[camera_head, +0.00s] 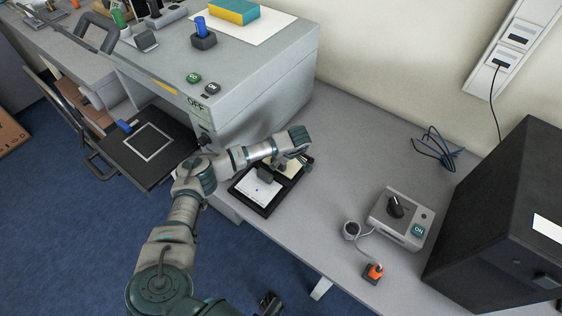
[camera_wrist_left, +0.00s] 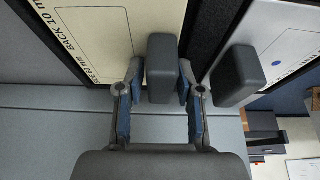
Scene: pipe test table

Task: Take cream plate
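The cream plate (camera_head: 284,166) lies in the far part of a black tray on the bench, partly hidden by my left gripper. In the left wrist view the cream plate (camera_wrist_left: 105,35) carries printed text ending in "BACK 10 mm" and a dark grey block-shaped handle (camera_wrist_left: 161,70). My left gripper (camera_wrist_left: 160,90) is open, with its two fingers on either side of this handle. A gap shows at the left finger; contact at the right finger is unclear. In the head view the left gripper (camera_head: 290,160) is over the tray. A dark part at the bottom edge may be my right gripper (camera_head: 270,303).
A white plate (camera_head: 256,191) with its own dark handle (camera_wrist_left: 238,75) lies beside the cream one in the black tray (camera_head: 266,211). A grey cabinet (camera_head: 270,90) stands left of the tray. A switch box (camera_head: 402,217) and black box (camera_head: 500,215) stand right.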

